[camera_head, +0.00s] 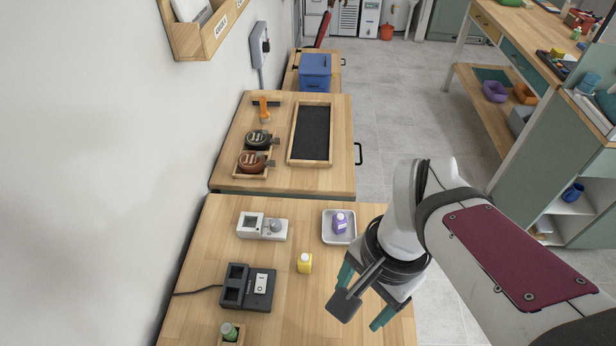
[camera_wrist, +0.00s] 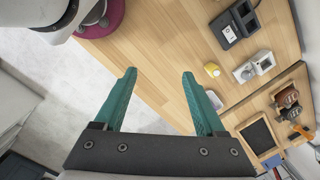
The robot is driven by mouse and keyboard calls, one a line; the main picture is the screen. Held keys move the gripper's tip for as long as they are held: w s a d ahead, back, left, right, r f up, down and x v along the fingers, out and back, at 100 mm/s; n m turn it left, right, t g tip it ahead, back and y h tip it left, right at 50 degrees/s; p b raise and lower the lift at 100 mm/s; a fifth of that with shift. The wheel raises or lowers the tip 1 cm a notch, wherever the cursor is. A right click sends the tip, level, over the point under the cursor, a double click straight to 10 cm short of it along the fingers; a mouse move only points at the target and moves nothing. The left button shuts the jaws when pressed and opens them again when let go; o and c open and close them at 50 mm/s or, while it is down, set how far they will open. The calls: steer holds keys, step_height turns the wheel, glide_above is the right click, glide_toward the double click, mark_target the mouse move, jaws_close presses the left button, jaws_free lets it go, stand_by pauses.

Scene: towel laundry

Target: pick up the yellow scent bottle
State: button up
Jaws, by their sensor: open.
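The yellow scent bottle (camera_head: 304,263) stands on the near wooden table, left of my gripper in the head view. It also shows in the wrist view (camera_wrist: 212,70) as a small yellow shape with a pale top, right of my right finger. My gripper (camera_head: 359,303) is open and empty above the table's right side. Its two teal fingers are spread wide in the wrist view (camera_wrist: 159,73), with bare table and floor between and beyond them. The gripper is apart from the bottle.
A purple bottle (camera_head: 340,223) sits in a white tray (camera_head: 326,236) behind the yellow one. A grey-white device (camera_head: 250,225), a black charger-like device (camera_head: 236,287) and a green-capped bottle (camera_head: 229,331) stand to the left. Bare table surrounds the yellow bottle.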

steer(key=w+a+f+m, duration=0.3)
steer(key=w+a+m, duration=0.25)
steer(key=w, duration=0.55)
steer(key=m+h, duration=0.1)
steer(key=m, duration=0.3)
glide_above(304, 257)
step_height(304, 257, down, 3)
step_height(304, 257, down, 16)
steer(key=shift+f, duration=0.1)
jaws_close()
